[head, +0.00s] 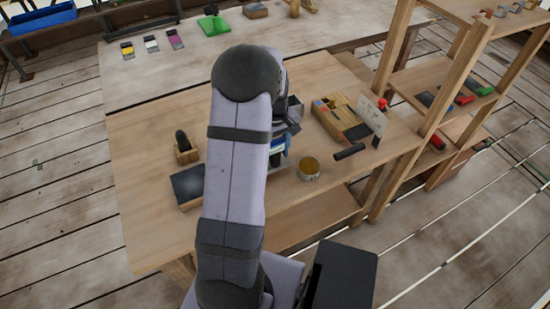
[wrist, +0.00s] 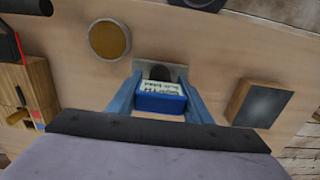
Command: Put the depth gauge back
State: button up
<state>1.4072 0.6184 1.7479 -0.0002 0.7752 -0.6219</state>
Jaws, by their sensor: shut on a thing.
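The depth gauge (wrist: 160,98) is a blue block with a white lettered label, its text upside down in the wrist view. My gripper (wrist: 160,90) is shut on it, with one blue-grey finger on each side. Just beyond it is a grey plate-like piece (wrist: 177,72) with a dark rounded part at its middle. I cannot tell whether the gauge touches this piece or is held above it. In the head view my arm hides most of the gripper; only a little blue and grey shows beside the arm.
A round tin with an amber top (head: 308,170) stands close by on the wooden bench (head: 140,200). A dark-topped block (head: 188,186) and a small wooden holder with a black knob (head: 185,147) are left of my arm. A wooden tool box (head: 345,118) and black cylinder (head: 349,151) are right.

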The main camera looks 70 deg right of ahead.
aim_at(275, 160)
jog(key=shift+f+p, duration=0.55)
jog(key=shift+f, duration=1.3)
jog(key=shift+f, duration=0.2)
jog(key=o, duration=1.3)
notch_tip(275, 160, up, 12)
jog(key=b, duration=0.3)
jog(key=shift+r+b, duration=0.2)
jog(key=shift+b, duration=0.1)
jog(key=shift+w, duration=0.1)
